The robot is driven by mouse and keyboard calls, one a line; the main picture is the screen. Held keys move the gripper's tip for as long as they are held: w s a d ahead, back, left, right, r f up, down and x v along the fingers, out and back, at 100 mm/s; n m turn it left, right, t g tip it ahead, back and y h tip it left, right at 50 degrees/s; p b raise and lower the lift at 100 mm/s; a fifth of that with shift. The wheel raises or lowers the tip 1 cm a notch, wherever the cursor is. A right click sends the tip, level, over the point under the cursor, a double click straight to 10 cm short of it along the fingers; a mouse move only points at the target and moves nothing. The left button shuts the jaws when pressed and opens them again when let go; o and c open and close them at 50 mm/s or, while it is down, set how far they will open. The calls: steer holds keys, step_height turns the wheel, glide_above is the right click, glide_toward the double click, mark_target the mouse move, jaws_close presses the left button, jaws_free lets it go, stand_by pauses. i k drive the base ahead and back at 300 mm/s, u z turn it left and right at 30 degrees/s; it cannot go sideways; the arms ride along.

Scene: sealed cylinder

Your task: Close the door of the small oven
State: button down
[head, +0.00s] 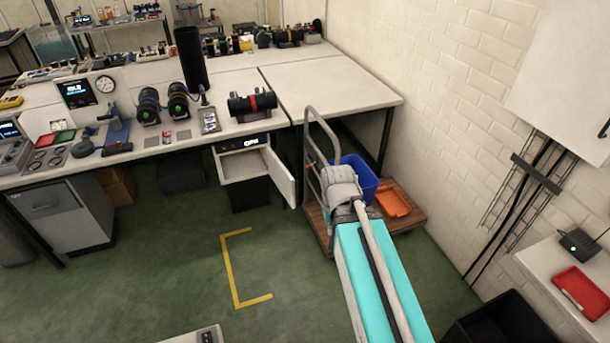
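The small oven (222,163) hangs under the workbench's front edge, near the middle of the head view, with a lit display above its opening. Its white door (282,178) stands open, swung out at the right side of the opening. The pale inside shows, and I see nothing in it. My arm, turquoise and grey, reaches from the bottom of the view up to a grey joint right of the door, with a visible gap between them. My gripper cannot be made out; the arm hides whatever is beyond that joint.
A wooden trolley (409,213) with a metal handle (309,150), a blue bin (358,176) and an orange tray (391,201) stands right of the door, around my arm's end. The workbench (330,88) carries several instruments. Green floor with a yellow corner marking (230,270) is clear before the oven.

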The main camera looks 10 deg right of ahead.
mark_target(280, 175)
steer(key=z, duration=0.4)
steer(key=i, duration=2.05)
steer(key=u, duration=0.75)
